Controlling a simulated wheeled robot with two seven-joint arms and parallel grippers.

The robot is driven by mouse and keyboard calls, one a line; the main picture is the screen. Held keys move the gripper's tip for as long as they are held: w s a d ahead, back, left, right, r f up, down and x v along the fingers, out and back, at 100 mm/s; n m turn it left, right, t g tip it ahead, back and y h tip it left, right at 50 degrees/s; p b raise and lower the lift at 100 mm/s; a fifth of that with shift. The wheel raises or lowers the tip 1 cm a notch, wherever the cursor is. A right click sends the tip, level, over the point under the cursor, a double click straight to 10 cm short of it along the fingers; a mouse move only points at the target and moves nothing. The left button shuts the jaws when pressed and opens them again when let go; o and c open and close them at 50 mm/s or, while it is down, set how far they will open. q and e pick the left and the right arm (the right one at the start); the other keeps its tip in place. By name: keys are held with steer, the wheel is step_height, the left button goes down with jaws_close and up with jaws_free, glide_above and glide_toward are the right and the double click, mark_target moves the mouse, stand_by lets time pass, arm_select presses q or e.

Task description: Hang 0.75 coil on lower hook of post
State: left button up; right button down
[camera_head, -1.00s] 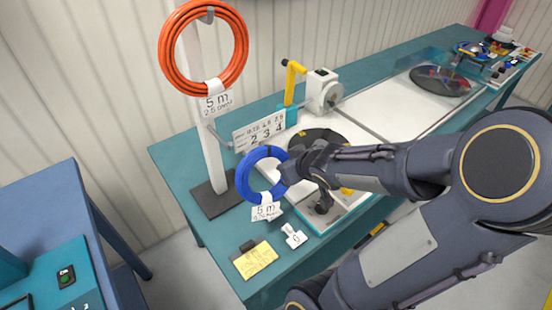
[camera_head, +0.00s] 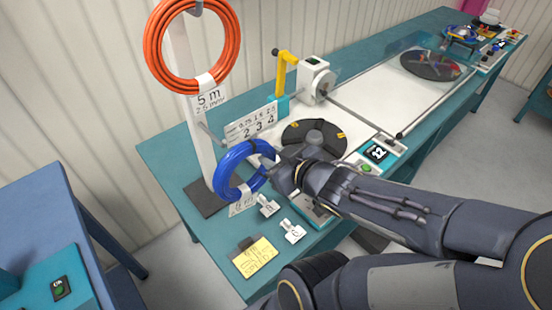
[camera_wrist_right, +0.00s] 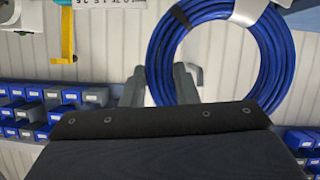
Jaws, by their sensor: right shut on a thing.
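The blue coil (camera_head: 223,182) hangs tilted in my right gripper (camera_head: 277,178), with a white tag below it. In the right wrist view the coil (camera_wrist_right: 282,62) fills the upper right, and its white wrap shows at the top. My right gripper is shut on the coil's right side. The white post (camera_head: 205,150) stands just behind and left of the coil. The lower hook (camera_head: 212,136), a thin grey rod, leaves the post above the coil; its end is hard to make out. The coil appears off the hook. My left gripper is not in view.
An orange coil (camera_head: 152,50) with a tag hangs on the upper hook of the post. A number board (camera_head: 258,125) and a yellow-handled crank (camera_head: 284,70) stand close behind the blue coil.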

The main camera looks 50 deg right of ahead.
steer(key=shift+w+f, duration=0.1)
steer(key=shift+w, duration=0.7)
steer(key=r+b+x, duration=0.1)
steer(key=b+x, duration=0.8)
steer(key=x, duration=0.1)
steer(key=shift+w+a+b, duration=0.15)
steer(key=shift+w+b, duration=0.25)
steer(key=shift+w, duration=0.15)
steer(key=shift+r, duration=0.1)
steer(key=shift+c, duration=2.1)
jaws_free()
steer(key=shift+s, duration=0.2)
